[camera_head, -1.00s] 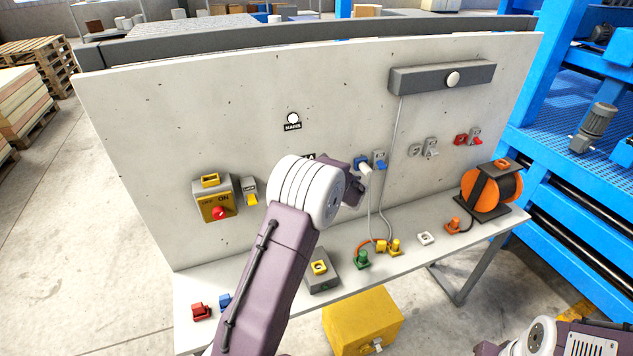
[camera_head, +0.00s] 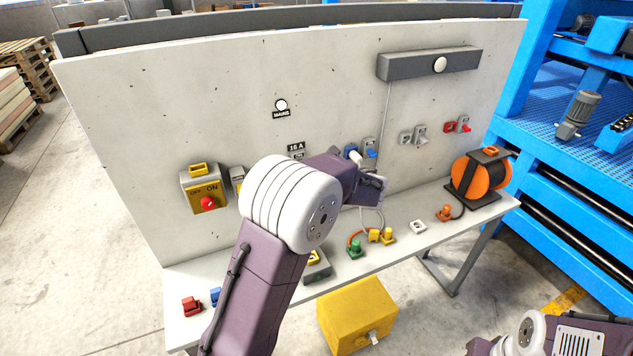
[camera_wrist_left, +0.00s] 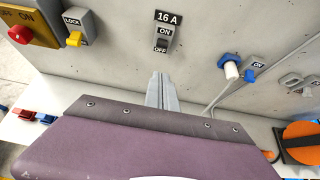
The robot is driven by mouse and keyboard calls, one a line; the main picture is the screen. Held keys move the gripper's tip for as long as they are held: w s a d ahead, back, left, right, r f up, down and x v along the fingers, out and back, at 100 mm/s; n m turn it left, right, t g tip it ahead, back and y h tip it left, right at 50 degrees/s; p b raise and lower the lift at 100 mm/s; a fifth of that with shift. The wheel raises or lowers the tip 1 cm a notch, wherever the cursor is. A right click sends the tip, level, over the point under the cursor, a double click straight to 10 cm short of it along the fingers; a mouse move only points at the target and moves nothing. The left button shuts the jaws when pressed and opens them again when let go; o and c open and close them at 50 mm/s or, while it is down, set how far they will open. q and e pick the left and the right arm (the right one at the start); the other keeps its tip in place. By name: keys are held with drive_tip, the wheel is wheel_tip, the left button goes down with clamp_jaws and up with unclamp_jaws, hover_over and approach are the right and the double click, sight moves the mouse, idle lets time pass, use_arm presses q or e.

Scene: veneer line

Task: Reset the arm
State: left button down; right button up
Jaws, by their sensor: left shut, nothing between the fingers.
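My left arm reaches up across the head view in front of the grey panel (camera_head: 240,130). My left gripper (camera_head: 378,182) is above the bench shelf. In the left wrist view its fingers (camera_wrist_left: 162,90) are together and empty, below the 16 A switch (camera_wrist_left: 163,40). The blue plug with a white body (camera_wrist_left: 230,66) is to the right of the fingers and apart from them.
A yellow switch box with a red knob (camera_head: 205,188) is on the panel at left. Coloured plugs, including a green one (camera_head: 355,248), and an orange cable reel (camera_head: 481,176) are on the shelf (camera_head: 400,262). A yellow box (camera_head: 357,312) stands below.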

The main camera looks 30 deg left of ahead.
use_arm(q)
drive_tip(key=s+f+n+g+h+b, duration=0.1)
drive_tip(key=s+f+n+g+h, duration=0.3)
drive_tip(key=s, duration=0.6)
drive_tip(key=s+f+n+g+b, duration=0.1)
drive_tip(key=s+f+n+b, duration=0.1)
drive_tip(key=s+f+n, duration=0.65)
drive_tip(key=s+d+f+n+g+h, duration=0.1)
drive_tip(key=s+d+f+n+h, duration=0.3)
drive_tip(key=s+d+n, duration=0.5)
drive_tip(key=d+n+h, duration=0.1)
drive_tip(key=n, duration=0.4)
drive_tip(key=shift+d, duration=0.35)
use_arm(e)
drive_tip(key=f, duration=0.2)
drive_tip(key=shift+s+d+f, duration=0.1)
drive_tip(key=shift+s+f, duration=0.1)
drive_tip(key=shift+f, duration=0.2)
use_arm(q)
drive_tip(key=shift+s, duration=0.15)
use_arm(e)
drive_tip(key=shift+s, duration=0.1)
